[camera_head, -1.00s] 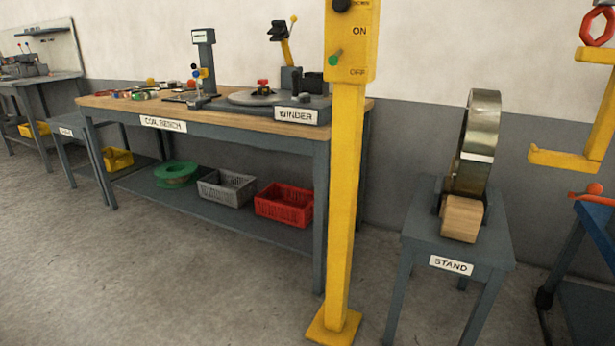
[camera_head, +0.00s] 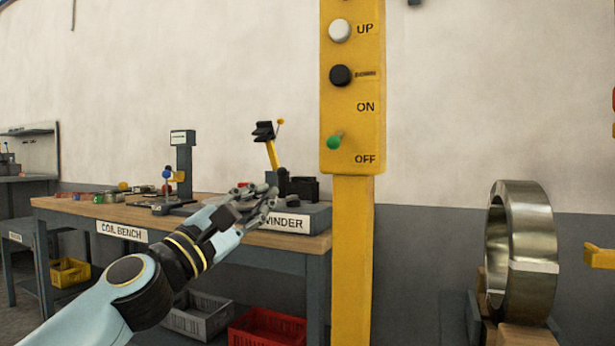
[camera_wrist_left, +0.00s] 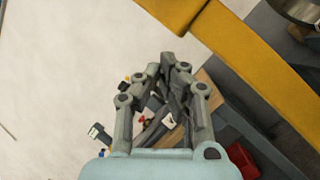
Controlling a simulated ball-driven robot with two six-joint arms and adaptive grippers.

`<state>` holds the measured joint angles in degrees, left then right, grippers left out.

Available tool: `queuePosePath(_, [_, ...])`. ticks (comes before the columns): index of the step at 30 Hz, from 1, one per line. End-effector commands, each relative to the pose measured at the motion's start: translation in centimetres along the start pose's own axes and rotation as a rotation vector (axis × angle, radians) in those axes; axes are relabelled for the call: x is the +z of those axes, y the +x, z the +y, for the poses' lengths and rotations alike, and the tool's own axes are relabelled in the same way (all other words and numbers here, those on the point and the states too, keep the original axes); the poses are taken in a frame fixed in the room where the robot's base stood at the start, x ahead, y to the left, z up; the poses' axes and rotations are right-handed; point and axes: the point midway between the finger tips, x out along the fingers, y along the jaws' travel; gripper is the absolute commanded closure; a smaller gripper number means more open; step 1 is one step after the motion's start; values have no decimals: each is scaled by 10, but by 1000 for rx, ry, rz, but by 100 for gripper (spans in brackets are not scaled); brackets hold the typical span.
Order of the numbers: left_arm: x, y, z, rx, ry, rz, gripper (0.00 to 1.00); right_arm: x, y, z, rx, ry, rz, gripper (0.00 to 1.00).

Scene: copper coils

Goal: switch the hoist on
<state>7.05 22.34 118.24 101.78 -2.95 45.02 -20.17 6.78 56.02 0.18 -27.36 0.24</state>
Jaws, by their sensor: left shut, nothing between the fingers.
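The yellow hoist control box (camera_head: 343,105) stands on a yellow post (camera_head: 352,255) in the middle of the head view. My left gripper (camera_head: 268,196) is shut and empty, left of the post and below the lever, apart from both. In the left wrist view my gripper (camera_wrist_left: 172,62) has its fingers together; the yellow post (camera_wrist_left: 255,75) crosses at upper right. My right gripper is out of view.
The coil bench (camera_head: 75,207) with the winder is behind my left arm. Grey (camera_head: 195,318) and red (camera_head: 265,328) crates sit beneath it. A large metal ring (camera_head: 535,260) is at the right. The wall area around the control box is clear.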

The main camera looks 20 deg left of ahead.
Motion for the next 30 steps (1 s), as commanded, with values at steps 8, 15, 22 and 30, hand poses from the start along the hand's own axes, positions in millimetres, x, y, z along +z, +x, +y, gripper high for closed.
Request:
queuePosePath(8, [0,2,1,4,4,-2,100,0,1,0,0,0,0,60])
queuePosePath(15, [0,10,3,5,5,-2,100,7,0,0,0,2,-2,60])
queuePosePath(22, [3,52,6,9,2,-3,100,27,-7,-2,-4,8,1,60])
queuePosePath(30, [2,107,4,6,2,-3,100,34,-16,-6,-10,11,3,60])
